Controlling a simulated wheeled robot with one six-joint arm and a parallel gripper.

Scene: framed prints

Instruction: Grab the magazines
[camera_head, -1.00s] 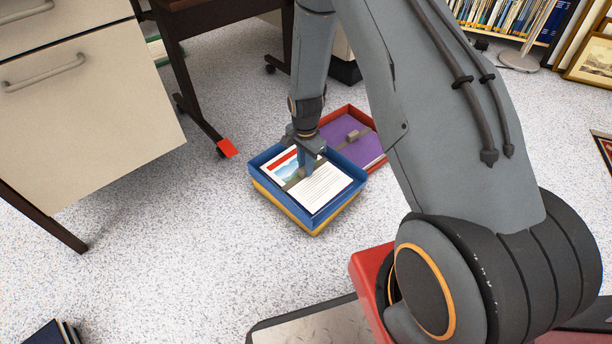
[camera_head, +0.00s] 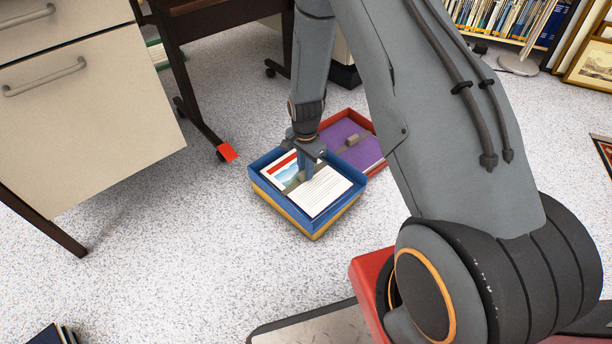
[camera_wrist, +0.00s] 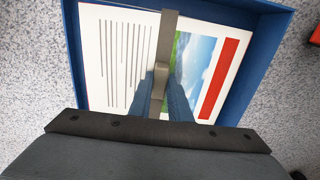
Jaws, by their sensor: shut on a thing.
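The magazines (camera_head: 325,189) lie flat in a blue tray (camera_head: 319,228), white pages and a picture cover with a red stripe on top. They also show in the wrist view (camera_wrist: 118,55), with a grey band across them and a small grey block (camera_wrist: 160,72) on the band. My gripper (camera_head: 303,176) points down into the tray over the middle of the magazines. Its fingers (camera_wrist: 161,88) are shut on the block at the band. The fingers hide part of the block and cover. I cannot tell whether the magazines are lifted off the tray floor.
The blue tray sits on a yellow one (camera_head: 310,236). Behind is a red tray (camera_head: 378,166) with a purple item (camera_head: 352,140) bearing a similar block. A desk leg (camera_head: 196,105) and drawer cabinet (camera_head: 90,110) stand left. Speckled floor (camera_head: 180,240) is clear in front.

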